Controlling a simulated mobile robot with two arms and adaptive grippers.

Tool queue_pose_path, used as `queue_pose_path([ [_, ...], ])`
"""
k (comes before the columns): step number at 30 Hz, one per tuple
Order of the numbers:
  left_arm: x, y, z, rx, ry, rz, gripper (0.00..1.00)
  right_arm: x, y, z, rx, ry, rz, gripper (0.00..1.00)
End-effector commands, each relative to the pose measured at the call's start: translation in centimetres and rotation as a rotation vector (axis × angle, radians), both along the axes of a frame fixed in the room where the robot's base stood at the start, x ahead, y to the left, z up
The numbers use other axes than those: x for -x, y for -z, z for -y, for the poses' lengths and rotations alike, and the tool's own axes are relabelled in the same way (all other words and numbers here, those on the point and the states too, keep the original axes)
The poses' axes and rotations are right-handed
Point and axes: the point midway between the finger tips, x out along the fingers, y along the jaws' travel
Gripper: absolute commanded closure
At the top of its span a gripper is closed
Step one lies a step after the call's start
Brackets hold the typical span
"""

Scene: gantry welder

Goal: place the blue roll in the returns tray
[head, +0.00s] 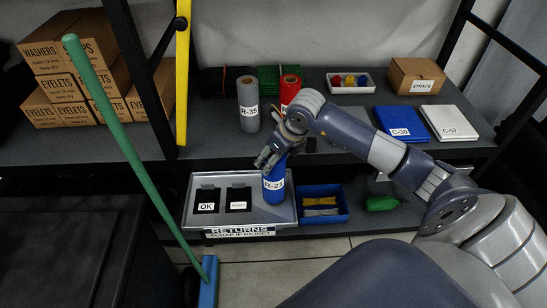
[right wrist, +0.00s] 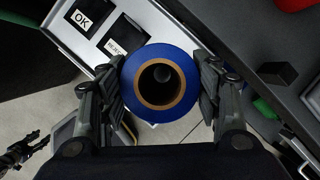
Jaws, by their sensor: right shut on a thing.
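The blue roll (head: 274,183), labelled R-21, is upright in my right gripper (head: 272,158). In the right wrist view the two fingers (right wrist: 160,92) close on opposite sides of the roll (right wrist: 133,72), and its open core faces the camera. The metal returns tray (head: 256,212) is on the lower shelf with a RETURNS label on its front. In the head view the roll shows over the tray's right part; I cannot tell whether its base touches the tray. A dark gripper-like shape, perhaps my left gripper (right wrist: 20,153), shows at the lower left of the right wrist view.
Black OK (head: 206,198) and second labelled (head: 238,197) holders occupy the tray's left side. A blue bin (head: 322,211) stands right of the tray. A grey roll (head: 248,112) and red roll (head: 290,90) stand on the shelf above. A green broom handle (head: 130,140) leans at left.

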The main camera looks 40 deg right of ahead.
Motion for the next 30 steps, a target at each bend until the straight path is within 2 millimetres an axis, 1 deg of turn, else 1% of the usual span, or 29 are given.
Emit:
queue_pose_path([
  [1,-0.03,-0.36,0.00,0.000,0.000,0.000,0.57,0.00,0.47,-0.07,-0.003,0.001,0.000,1.00],
  [3,-0.05,-0.41,0.00,0.000,0.000,0.001,0.57,-0.08,0.93,-0.03,-0.002,0.002,0.004,1.00],
  [9,-0.09,-0.30,0.00,0.000,0.000,0.002,0.57,-0.10,0.99,0.00,0.000,0.000,0.005,1.00],
  [13,-0.14,0.14,0.01,0.001,0.000,0.003,0.57,-0.09,1.43,-0.01,0.000,0.000,0.005,1.00],
  [14,-0.16,0.04,0.01,0.001,0.000,0.003,0.57,-0.01,1.44,-0.01,0.001,0.000,0.001,0.37],
  [15,-0.19,-0.04,0.02,0.001,0.000,0.003,0.57,-0.01,1.38,-0.02,0.001,0.000,0.001,0.28],
  [16,-0.20,-0.04,0.01,0.001,0.000,0.003,0.57,0.00,1.37,-0.02,0.001,0.000,0.001,0.21],
  [26,-0.29,-0.07,0.03,0.001,0.000,0.005,0.57,0.01,1.35,-0.03,0.000,0.000,0.001,0.21],
  [30,-0.30,-0.49,0.03,0.001,0.000,0.005,0.57,0.02,0.79,0.00,0.000,0.000,0.002,0.21],
])
